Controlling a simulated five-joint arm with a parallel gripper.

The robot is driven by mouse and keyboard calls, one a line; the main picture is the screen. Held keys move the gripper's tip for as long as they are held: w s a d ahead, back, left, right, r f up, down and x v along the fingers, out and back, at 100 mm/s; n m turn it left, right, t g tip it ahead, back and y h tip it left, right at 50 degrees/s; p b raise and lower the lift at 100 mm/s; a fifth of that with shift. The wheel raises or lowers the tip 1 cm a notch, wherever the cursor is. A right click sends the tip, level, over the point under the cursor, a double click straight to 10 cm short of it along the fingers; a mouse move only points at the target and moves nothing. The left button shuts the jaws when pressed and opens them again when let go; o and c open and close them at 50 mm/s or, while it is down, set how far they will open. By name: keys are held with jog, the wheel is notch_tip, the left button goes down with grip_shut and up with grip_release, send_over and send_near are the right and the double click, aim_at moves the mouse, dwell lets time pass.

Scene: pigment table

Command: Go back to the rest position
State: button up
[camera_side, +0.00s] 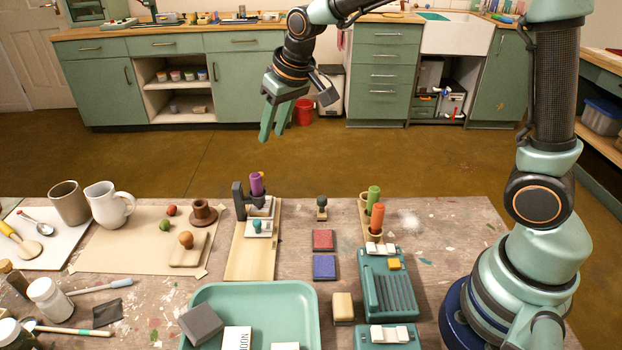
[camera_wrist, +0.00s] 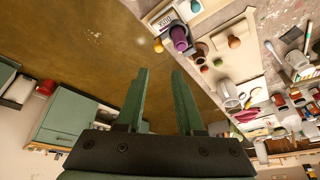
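My gripper (camera_side: 275,130) hangs in the air beyond the far edge of the table, over the brown floor, with its fingers pointing down. It is well clear of every object. In the wrist view its two green fingers (camera_wrist: 161,75) stand apart with nothing between them. My arm reaches from its base at the right of the table, over the top of the side view and down to the gripper. No separate marker of a rest position shows.
The table (camera_side: 290,300) holds a wooden board with a purple cylinder (camera_side: 257,183), a teal tray (camera_side: 210,295), a white pitcher (camera_side: 108,205), a teal device (camera_side: 388,290) and red and blue blocks (camera_side: 323,240). Green cabinets stand behind. The air around my gripper is free.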

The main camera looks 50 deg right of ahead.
jog(key=s+d+r, duration=0.2)
jog(key=s+d, duration=0.1)
jog(key=s, duration=0.6)
jog(key=s+d+r+t, duration=0.1)
jog(key=s+d+r, duration=0.1)
jog(key=s, duration=0.7)
jog(key=shift+s+d+r+h, duration=0.15)
jog(key=shift+s+d+h, duration=0.2)
jog(key=shift+d, duration=0.15)
